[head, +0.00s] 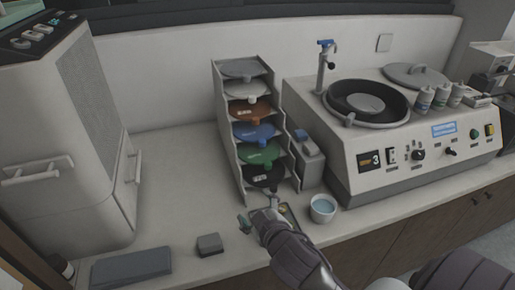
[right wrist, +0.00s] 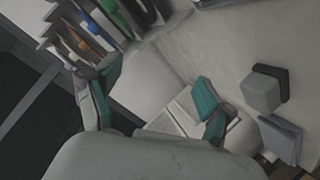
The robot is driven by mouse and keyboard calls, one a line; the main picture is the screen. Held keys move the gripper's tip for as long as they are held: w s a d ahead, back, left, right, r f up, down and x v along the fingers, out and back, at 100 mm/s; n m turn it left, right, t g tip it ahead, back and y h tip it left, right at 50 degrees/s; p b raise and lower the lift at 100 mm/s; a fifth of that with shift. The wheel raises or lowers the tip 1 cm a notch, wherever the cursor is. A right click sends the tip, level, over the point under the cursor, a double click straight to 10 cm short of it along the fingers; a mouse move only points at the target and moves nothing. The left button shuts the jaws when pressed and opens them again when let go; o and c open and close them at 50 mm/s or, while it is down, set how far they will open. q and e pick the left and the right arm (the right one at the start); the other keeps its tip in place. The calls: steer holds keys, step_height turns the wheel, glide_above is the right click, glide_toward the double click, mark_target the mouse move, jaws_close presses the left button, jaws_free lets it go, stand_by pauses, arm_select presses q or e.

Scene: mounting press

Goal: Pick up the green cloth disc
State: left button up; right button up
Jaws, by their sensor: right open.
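The green cloth disc (head: 258,154) lies in a lower slot of the upright rack (head: 227,150), below the blue disc (head: 254,132) and above the black disc (head: 264,176). A pale tab shows on its front edge. My right gripper (head: 259,212) is in front of and below the rack, over the counter, apart from the disc. In the right wrist view its teal fingers (right wrist: 155,98) are spread wide with nothing between them. The rack's colored discs show at upper left there, with a green one (right wrist: 83,44) among them. My left gripper is not in view.
Right of the rack stand a grey box (head: 307,160) and a bowl of blue liquid (head: 322,208). The polishing machine (head: 420,150) fills the right. A small dark block (head: 209,244) and a flat grey case (head: 130,267) lie front left. The counter left of the rack is clear.

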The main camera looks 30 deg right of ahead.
mark_target(260, 151)
steer(key=w+a+r+n+t+y, duration=0.25)
steer(key=w+r+n, duration=0.2)
steer(key=r, duration=0.25)
steer(key=w+a+r+n+t+y, duration=0.25)
steer(key=r+n+t, duration=0.2)
steer(key=r, duration=0.35)
steer(key=a+r+n+g+y, duration=0.4)
steer(key=a+n+g+y, duration=0.35)
steer(key=n+y, duration=0.75)
steer(key=w+d+f+n+g+h, duration=0.3)
steer(key=d+f+n+g+h, duration=0.45)
steer(key=d+n+h, duration=0.25)
steer(key=s+d+m+g+h, duration=0.15)
steer(key=d+h, duration=0.55)
steer(key=d, duration=1.1)
steer(key=shift+m, duration=0.35)
steer(key=p+x, duration=0.4)
steer(key=x, duration=0.8)
steer(key=shift+w+a+f, duration=0.15)
steer(key=shift+w+f, duration=0.15)
steer(key=shift+w, duration=0.05)
steer(key=shift+w+f+p, duration=0.2)
steer(key=shift+f+p, duration=0.1)
steer(key=shift+f, duration=0.15)
